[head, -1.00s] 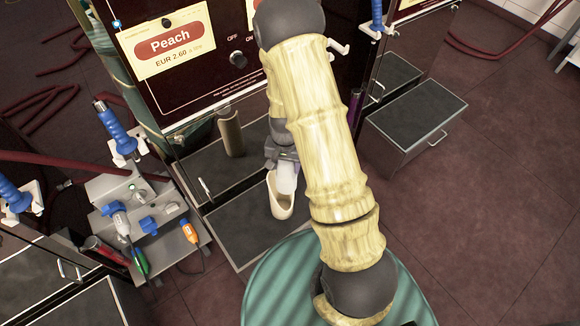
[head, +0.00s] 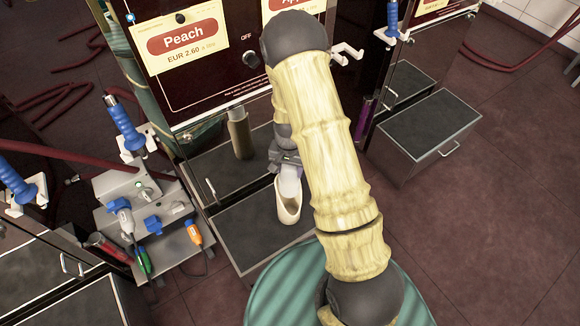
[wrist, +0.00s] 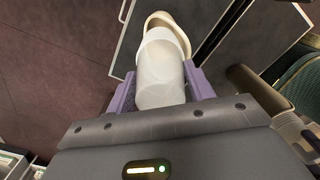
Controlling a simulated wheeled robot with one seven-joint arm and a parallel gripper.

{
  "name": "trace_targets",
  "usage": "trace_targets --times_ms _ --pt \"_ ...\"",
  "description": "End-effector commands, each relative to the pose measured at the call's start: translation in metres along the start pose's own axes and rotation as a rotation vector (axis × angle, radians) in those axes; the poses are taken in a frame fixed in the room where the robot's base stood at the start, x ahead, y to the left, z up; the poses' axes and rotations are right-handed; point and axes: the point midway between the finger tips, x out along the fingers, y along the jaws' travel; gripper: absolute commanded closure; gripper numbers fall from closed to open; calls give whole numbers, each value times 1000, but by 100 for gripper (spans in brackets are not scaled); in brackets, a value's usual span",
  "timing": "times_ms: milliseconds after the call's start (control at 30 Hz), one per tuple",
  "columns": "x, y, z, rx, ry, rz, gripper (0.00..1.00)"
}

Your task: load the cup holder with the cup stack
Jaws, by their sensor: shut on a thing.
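My gripper (head: 287,160) is shut on a pale white, rounded piece that looks like the cup stack (wrist: 160,72); it also shows in the head view (head: 290,180). The purple fingers press on both of its sides. At its far end is a cream, open-mouthed piece (head: 289,208), also in the wrist view (wrist: 178,22). I cannot tell whether this piece is part of the stack or a separate holder. An upright tan tube (head: 240,135), apart from my gripper, stands at the Peach cabinet; I cannot tell whether it is the cup holder.
A dark-topped step (head: 235,235) lies below my gripper. A grey unit (head: 140,195) with blue and orange handled tools stands at the left. A second step (head: 430,120) stands at the right, with a purple cylinder (head: 365,120) near it. Open floor (head: 480,230) lies at the right.

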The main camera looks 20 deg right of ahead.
Motion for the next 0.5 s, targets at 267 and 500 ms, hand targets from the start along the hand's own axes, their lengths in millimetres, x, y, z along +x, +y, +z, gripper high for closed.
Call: trace_targets --times_ms 267,500 --pt "20 0 0 0 0 0 85" --pt "35 -1 -1 0 1 0 85"
